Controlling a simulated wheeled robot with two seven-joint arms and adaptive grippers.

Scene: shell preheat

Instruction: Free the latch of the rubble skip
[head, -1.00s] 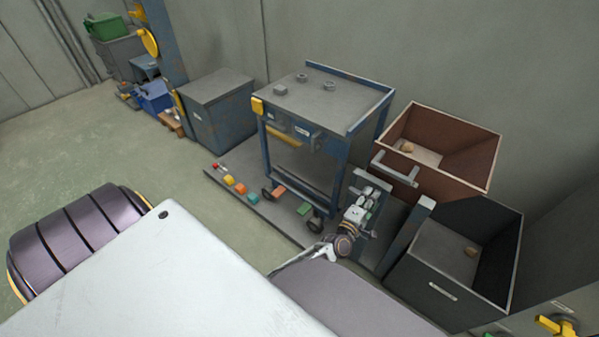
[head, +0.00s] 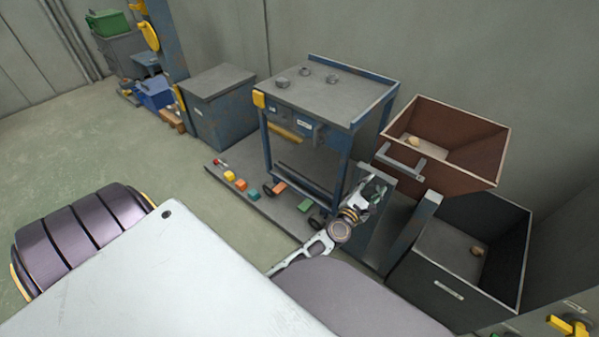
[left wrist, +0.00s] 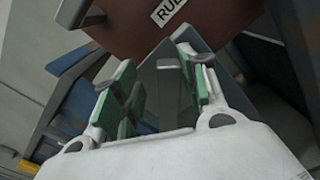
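The rubble skip (head: 470,168) is a brown open-topped box at the right in the head view, with a grey bar handle (head: 402,160) on its front. In the left wrist view its brown wall (left wrist: 130,22) fills the top, with a label (left wrist: 170,12) partly readable as "RU". My left gripper (head: 374,190) is just in front of and below the handle. In the left wrist view the left gripper (left wrist: 160,88) has its green-padded fingers apart. A dark grey plate (left wrist: 188,42) shows beyond and between them; I cannot tell whether they touch it. I cannot make out the latch. My right gripper is out of view.
A dark grey bin (head: 425,285) stands in front of the skip, beside a grey post (head: 412,235). A blue-framed cart (head: 325,95) stands to the left of my gripper. Coloured blocks lie on a low grey platform (head: 265,212). The floor (head: 70,135) at the left is clear.

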